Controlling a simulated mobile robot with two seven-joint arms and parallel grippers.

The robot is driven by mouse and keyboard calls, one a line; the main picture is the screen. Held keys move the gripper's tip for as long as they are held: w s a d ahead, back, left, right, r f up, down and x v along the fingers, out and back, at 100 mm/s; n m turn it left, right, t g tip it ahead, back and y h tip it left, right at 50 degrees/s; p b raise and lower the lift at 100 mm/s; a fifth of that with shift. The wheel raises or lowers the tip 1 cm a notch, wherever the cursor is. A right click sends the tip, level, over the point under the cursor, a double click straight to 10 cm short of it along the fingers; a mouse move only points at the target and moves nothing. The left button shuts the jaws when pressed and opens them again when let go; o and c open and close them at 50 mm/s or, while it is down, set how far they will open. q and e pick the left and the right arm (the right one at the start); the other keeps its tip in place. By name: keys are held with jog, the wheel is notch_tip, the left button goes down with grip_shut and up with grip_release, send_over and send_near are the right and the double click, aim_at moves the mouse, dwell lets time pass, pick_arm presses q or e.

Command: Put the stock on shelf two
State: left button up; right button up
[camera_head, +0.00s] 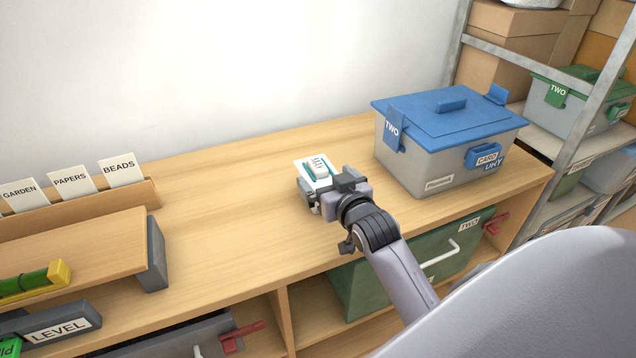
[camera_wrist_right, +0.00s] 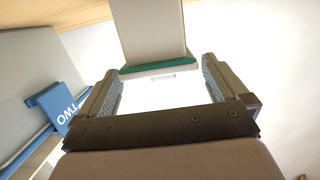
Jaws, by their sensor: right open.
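A small white-and-teal item (camera_head: 317,167) with a printed label, too small to read surely, lies on a white card on the wooden worktop. My right gripper (camera_head: 328,184) is open just in front of it, low over the worktop. In the right wrist view, a pale block with a teal edge (camera_wrist_right: 158,69) stands just beyond the open fingers (camera_wrist_right: 160,85), and nothing is visibly clamped. A grey box (camera_head: 440,174) with a blue lid and a blue "TWO" tag stands to the right; its tag also shows in the wrist view (camera_wrist_right: 62,107). My left gripper is out of view.
A metal rack (camera_head: 549,143) at right holds a green-lidded box (camera_head: 572,103) marked "TWO" and cartons. A raised wooden shelf (camera_head: 80,255) stands at left. The worktop between is mostly clear.

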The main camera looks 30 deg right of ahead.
aim_at(324, 173)
jog(key=shift+x, duration=1.75)
jog(key=shift+r, duration=0.15)
jog(key=c, duration=1.4)
jog(key=shift+o, duration=0.2)
jog(key=shift+r, duration=0.15)
notch_tip(324, 173, up, 20)
jog(key=p, duration=0.2)
jog(key=s+a+f+n+y, duration=0.2)
jog(key=s+a+f+y, duration=0.1)
jog(key=s+a+f, duration=1)
jog(key=shift+s+f, duration=0.45)
jog(key=shift+f, duration=0.35)
